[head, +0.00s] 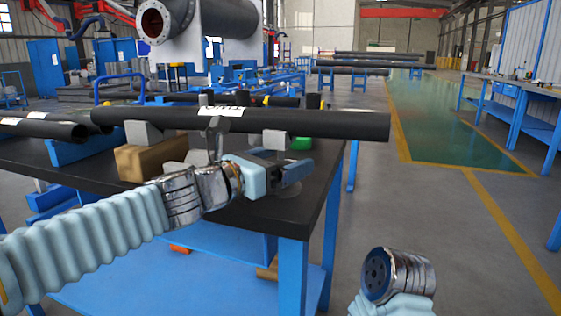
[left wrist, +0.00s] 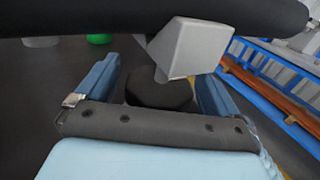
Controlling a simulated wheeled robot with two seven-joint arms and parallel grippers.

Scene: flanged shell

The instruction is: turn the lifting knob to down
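A dark faceted round knob (left wrist: 160,94), which looks like the lifting knob, sits under a grey block in the left wrist view. My left gripper (head: 290,170) is at the front right of the dark table, below the black pipe. In the left wrist view its two blue fingers (left wrist: 155,88) are spread, one on each side of the knob. I see a gap at the left finger; I cannot tell if the right finger touches it. In the head view I cannot make out the knob or its setting. My right arm's wrist shows at the bottom right; its gripper does not.
A long black pipe (head: 330,123) rests on grey blocks (head: 276,140) above the dark table (head: 240,212), close over my left gripper. The grey block (left wrist: 193,47) hangs close above the fingers. A wooden block (head: 140,162) lies left. The floor right of the table is clear.

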